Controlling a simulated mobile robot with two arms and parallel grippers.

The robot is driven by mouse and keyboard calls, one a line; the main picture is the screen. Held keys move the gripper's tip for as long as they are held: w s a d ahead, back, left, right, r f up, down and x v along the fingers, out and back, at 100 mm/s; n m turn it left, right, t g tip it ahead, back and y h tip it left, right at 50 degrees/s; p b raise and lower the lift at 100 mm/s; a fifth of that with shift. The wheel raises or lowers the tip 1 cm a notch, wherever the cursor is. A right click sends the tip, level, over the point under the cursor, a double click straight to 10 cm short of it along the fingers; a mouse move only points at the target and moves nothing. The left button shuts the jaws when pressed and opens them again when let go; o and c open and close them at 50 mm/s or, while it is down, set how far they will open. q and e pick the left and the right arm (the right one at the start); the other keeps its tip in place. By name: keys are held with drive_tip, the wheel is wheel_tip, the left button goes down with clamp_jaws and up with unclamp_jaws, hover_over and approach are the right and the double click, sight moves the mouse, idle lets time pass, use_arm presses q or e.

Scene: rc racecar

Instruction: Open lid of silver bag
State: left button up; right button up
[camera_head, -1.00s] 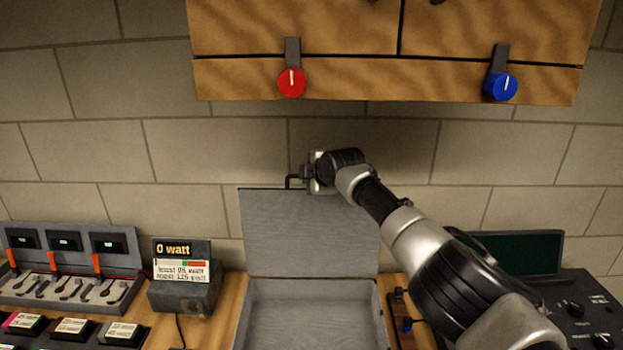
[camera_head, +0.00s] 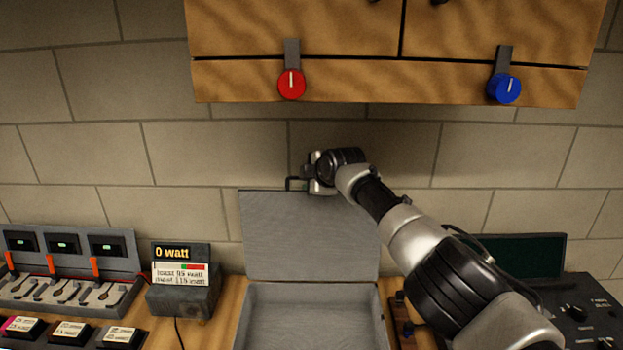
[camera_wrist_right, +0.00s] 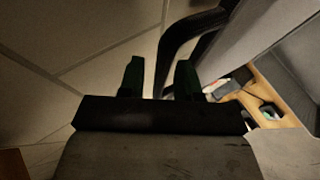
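The silver bag (camera_head: 310,235) stands open on the wooden counter, its lid raised upright against the wall and its open base (camera_head: 312,318) below. A dark handle (camera_wrist_right: 192,35) is at the lid's top edge. My right gripper (camera_head: 303,181) is at that top edge by the handle. In the right wrist view its two dark green fingers (camera_wrist_right: 160,78) are apart, with the handle's bar reaching down between them, close to the right finger. Whether they touch it is unclear. My left gripper is out of view.
A wooden cabinet (camera_head: 300,25) with red (camera_head: 291,85) and blue (camera_head: 504,89) knobs hangs above. A "0 watt" display (camera_head: 181,280) and a switch panel (camera_head: 68,268) stand left of the bag. A dark console (camera_head: 575,310) is at the right.

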drive_tip(key=shift+d+f, duration=0.1)
drive_tip(key=shift+d, duration=0.05)
drive_tip(key=shift+s+d+r+b, duration=0.1)
drive_tip(key=shift+s+r+b, duration=0.15)
drive_tip(key=shift+r+b, duration=0.05)
drive_tip(key=b+v, duration=0.3)
drive_tip(key=v, duration=0.7)
drive_tip(key=shift+b, duration=0.4)
